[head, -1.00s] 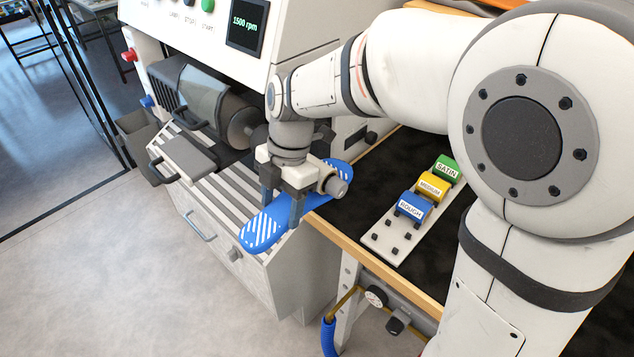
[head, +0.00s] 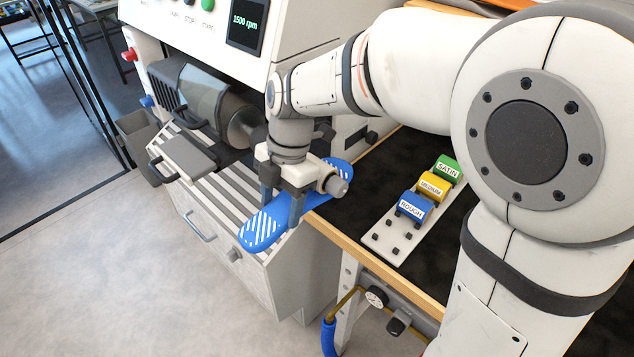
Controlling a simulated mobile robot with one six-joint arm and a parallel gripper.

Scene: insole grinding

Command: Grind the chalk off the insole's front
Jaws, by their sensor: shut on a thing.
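The blue insole (head: 266,229) has white chalk stripes on its near end and more white marks towards its far end. My gripper (head: 283,205) is shut on the insole around its middle, which the fingers and wrist partly hide. The insole is held above the slatted grey top, in front of the grinding machine (head: 297,30). The machine's grey drum (head: 236,118) is behind and left of my gripper, apart from the insole's near end. The display (head: 246,22) reads 1500 rpm.
A white rack (head: 392,242) on the black worktop holds blocks labelled rough (head: 411,210), medium (head: 433,187) and satin (head: 448,169). A hose (head: 329,335) hangs below the wooden table edge. Open floor lies at lower left.

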